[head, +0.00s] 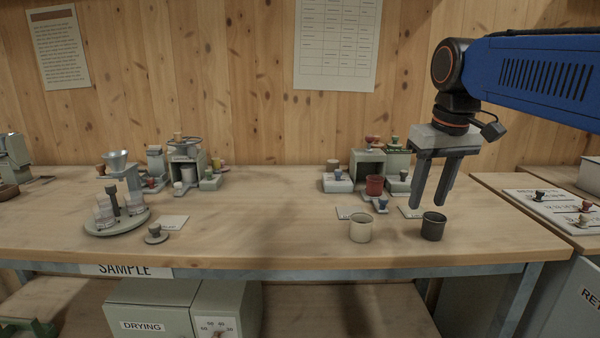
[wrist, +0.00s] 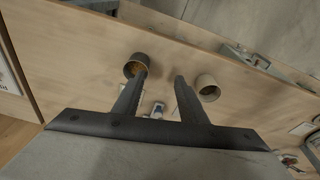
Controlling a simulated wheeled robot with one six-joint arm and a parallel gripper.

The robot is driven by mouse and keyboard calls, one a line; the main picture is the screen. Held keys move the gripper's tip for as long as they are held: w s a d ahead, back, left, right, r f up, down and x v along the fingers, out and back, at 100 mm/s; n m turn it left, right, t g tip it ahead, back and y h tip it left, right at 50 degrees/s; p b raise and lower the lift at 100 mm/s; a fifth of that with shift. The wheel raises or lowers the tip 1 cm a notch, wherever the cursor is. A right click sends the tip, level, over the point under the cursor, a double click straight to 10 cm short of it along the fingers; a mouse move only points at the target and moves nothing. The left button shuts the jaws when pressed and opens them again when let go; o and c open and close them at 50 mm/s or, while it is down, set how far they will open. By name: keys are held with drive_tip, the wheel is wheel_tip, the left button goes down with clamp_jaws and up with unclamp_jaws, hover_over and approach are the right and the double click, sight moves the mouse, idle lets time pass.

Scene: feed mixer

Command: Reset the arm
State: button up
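My blue arm reaches in from the right in the head view. My gripper (head: 430,205) hangs fingers down above the right part of the bench. Its two fingers are apart with nothing between them; the wrist view shows the same open gap (wrist: 162,75). A dark cup (head: 433,227) stands upright on the bench just below the fingertips. A pale cup (head: 360,228) stands to its left. In the wrist view the dark cup (wrist: 136,60) has brownish contents and sits beside one fingertip; the pale cup (wrist: 208,92) is near the other. I cannot tell whether a finger touches the dark cup.
A wooden bench (head: 270,235) holds a round stand (head: 118,222) with glasses at left. Small grey devices with knobs stand at the back, near a red cup (head: 375,185). A side table with a labelled panel (head: 560,208) is at right. The bench middle is clear.

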drive_tip(key=s+d+f+m+t, duration=0.1)
drive_tip(key=s+f, duration=0.8)
drive_tip(key=f, duration=0.2)
drive_tip(key=s+d+f+m+t, duration=0.1)
drive_tip(key=s+f, duration=0.8)
drive_tip(key=f, duration=0.2)
drive_tip(key=shift+d+f+t, duration=0.25)
drive_tip(key=shift+f+t, duration=0.05)
drive_tip(key=shift+f, duration=0.1)
